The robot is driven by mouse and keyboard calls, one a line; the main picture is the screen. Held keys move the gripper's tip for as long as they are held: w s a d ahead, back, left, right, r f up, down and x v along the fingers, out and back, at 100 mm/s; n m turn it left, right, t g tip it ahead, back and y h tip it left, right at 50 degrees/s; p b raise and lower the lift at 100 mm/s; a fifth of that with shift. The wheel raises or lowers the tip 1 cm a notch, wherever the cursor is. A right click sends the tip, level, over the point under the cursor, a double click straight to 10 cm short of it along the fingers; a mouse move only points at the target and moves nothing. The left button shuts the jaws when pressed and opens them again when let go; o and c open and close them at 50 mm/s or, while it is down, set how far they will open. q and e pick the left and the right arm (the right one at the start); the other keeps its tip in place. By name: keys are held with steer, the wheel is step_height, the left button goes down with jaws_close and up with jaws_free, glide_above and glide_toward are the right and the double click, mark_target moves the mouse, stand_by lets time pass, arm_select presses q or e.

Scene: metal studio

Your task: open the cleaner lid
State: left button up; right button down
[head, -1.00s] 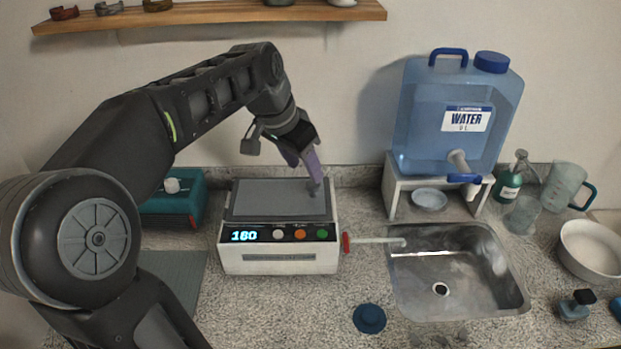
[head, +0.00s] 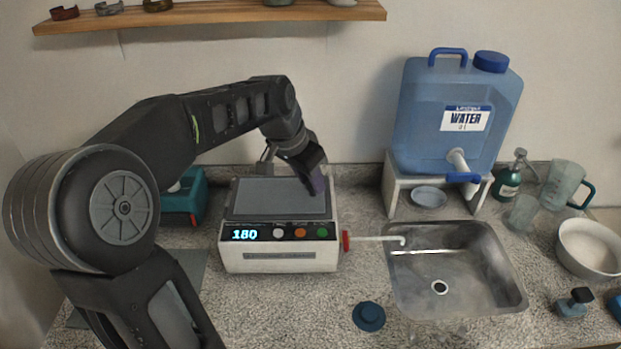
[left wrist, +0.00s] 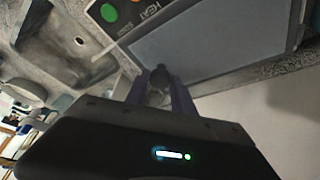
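The cleaner (head: 280,257) is a white box with a lit display reading 180 and several round buttons, standing on the counter left of the sink. Its flat grey lid (head: 280,197) lies shut on top; it also shows in the left wrist view (left wrist: 215,45). My left gripper (head: 318,188) points down at the lid's right edge. In the left wrist view its purple fingers (left wrist: 159,82) stand on either side of the small dark lid knob (left wrist: 160,73), apparently with a gap. In the head view the knob is hidden behind the gripper. My right gripper is not in view.
A drain pipe with a red valve (head: 346,241) runs from the cleaner's right side to the sink (head: 460,265). A blue water jug (head: 455,120) stands behind on a white stand. A teal box (head: 186,198) is left. A shelf (head: 210,14) hangs above.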

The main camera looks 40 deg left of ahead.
arm_select(q)
jaws_close()
stand_by(0.9)
